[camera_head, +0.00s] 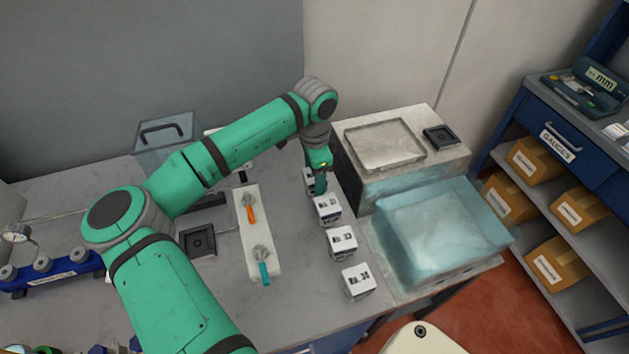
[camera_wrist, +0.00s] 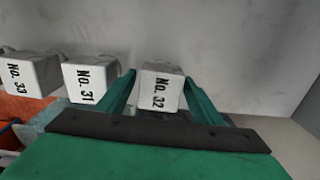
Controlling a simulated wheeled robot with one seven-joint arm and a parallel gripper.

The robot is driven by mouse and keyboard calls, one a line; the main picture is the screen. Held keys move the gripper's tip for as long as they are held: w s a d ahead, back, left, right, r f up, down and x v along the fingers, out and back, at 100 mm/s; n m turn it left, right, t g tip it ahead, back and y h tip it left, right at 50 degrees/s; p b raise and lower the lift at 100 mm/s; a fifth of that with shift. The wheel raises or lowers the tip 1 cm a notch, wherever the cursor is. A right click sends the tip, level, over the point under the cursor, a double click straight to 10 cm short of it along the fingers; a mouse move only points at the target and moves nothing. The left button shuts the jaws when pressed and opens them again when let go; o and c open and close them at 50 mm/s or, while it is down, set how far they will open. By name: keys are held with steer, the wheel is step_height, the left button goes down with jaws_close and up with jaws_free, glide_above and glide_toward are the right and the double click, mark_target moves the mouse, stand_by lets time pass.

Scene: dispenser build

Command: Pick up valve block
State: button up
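White valve blocks with black number labels stand in a row on the grey bench. In the wrist view, the block No. 32 (camera_wrist: 160,92) is in the centre, with No. 31 (camera_wrist: 91,80) and No. 33 (camera_wrist: 30,75) to its left. My gripper (camera_wrist: 160,78) is open, with one green finger on each side of No. 32; any contact is too small to tell. In the head view, my gripper (camera_head: 318,183) points down at the far end of the row and hides most of the block there. Nearer blocks (camera_head: 327,208), (camera_head: 342,243) and (camera_head: 358,282) stand clear.
A metal fixture (camera_head: 405,180) stands close to the right of the row, with a translucent bluish box (camera_head: 440,230) in front. A pale plate with orange and teal valve handles (camera_head: 255,235) lies to the left. A blue shelf unit (camera_head: 545,130) stands at right.

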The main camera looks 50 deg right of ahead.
steer(key=c, duration=1.3)
steer(key=shift+r, duration=0.15)
